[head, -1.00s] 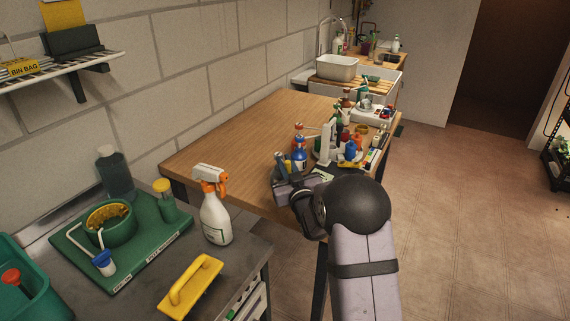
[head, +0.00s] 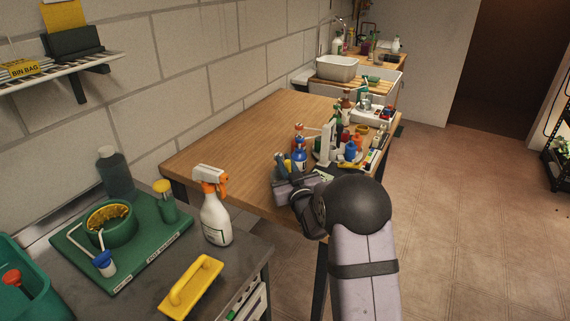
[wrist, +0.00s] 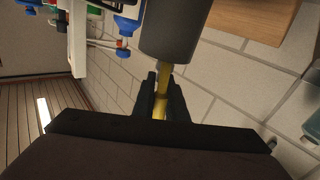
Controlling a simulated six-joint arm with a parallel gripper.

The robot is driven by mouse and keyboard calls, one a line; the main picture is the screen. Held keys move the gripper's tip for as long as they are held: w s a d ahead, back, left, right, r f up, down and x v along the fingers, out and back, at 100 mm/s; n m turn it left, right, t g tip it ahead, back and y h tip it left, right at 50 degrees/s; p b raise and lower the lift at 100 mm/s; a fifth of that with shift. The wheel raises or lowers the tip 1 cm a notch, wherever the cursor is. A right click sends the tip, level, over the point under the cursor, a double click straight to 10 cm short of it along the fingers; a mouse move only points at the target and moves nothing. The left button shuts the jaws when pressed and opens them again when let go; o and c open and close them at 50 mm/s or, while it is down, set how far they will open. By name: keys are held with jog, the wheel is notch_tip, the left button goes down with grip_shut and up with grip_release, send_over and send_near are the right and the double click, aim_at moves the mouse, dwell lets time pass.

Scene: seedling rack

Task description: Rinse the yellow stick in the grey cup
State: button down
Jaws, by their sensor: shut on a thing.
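In the wrist view, my gripper (wrist: 162,82) is shut on the yellow stick (wrist: 160,104), with a dark finger on each side of it. The stick runs away from the fingers to the grey cup (wrist: 170,32), a plain grey cylinder at the top centre. The stick's far end is hidden at the cup's near edge and seems to be inside; how deep, I cannot tell. In the head view, my gripper (head: 281,170) is at the near edge of the wooden table. Stick and cup are too small to make out clearly there.
Bottles and small items crowd the wooden table (head: 235,138) just beyond my gripper, including a blue spray bottle (head: 299,157) and a white upright stand (head: 328,142). The table's left part is clear. A white-and-orange spray bottle (head: 215,215) stands on the grey bench at left.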

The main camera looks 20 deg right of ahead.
notch_tip(320, 180, up, 7)
jog(key=p, duration=0.4)
jog(key=shift+r, duration=0.2)
dwell(0.4)
jog(key=shift+s+d, duration=0.1)
dwell(1.4)
